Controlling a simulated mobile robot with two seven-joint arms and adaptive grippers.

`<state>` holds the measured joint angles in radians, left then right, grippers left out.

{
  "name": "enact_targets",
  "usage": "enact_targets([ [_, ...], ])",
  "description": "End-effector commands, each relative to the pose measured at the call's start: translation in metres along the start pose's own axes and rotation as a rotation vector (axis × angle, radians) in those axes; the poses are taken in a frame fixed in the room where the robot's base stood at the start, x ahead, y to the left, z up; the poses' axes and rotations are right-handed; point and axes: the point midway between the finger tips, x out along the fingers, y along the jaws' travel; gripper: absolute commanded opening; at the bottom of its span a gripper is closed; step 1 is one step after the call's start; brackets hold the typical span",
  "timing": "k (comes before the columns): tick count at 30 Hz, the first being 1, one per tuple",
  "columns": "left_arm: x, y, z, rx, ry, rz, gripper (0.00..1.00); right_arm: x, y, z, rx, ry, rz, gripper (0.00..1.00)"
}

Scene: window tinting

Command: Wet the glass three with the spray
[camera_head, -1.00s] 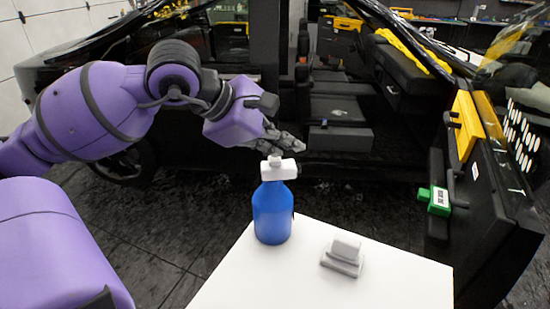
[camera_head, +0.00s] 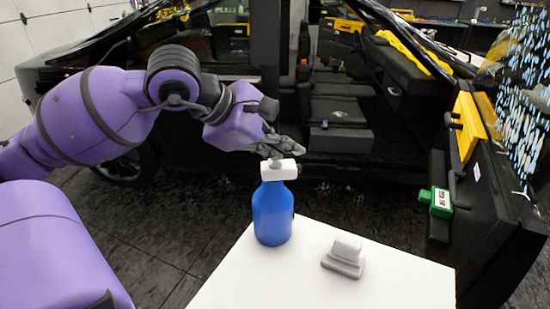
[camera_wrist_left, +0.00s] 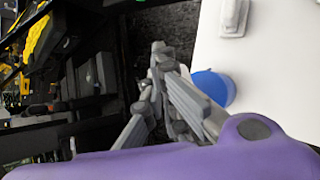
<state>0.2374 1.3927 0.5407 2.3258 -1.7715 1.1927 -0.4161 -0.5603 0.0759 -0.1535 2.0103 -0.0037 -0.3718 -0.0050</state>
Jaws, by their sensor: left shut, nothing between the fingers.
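A blue spray bottle (camera_head: 272,213) with a white head stands upright on the white table. It also shows in the left wrist view (camera_wrist_left: 218,85), partly hidden behind the fingers. My left gripper (camera_head: 290,146) is shut and empty, just above and behind the bottle's white head; I cannot tell whether it touches it. Its grey fingers show in the left wrist view (camera_wrist_left: 160,62). The glass of the open car door (camera_head: 524,85), at the right edge, carries many pale bluish-white spots. My right gripper is not in view.
A grey and white block-like tool (camera_head: 344,257) lies on the white table (camera_head: 402,284) right of the bottle. A green labelled item (camera_head: 436,201) is on the open black door (camera_head: 483,205). The car interior (camera_head: 340,110) lies behind the gripper.

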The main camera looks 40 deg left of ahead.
Motion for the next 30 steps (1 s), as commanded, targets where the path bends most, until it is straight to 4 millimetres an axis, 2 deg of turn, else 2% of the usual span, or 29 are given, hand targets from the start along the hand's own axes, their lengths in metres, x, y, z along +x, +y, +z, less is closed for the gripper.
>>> enact_targets([
  [30, -0.02, 0.015, 0.014, 0.0, 0.0, 0.001, 0.0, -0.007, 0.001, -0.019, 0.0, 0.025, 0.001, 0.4],
])
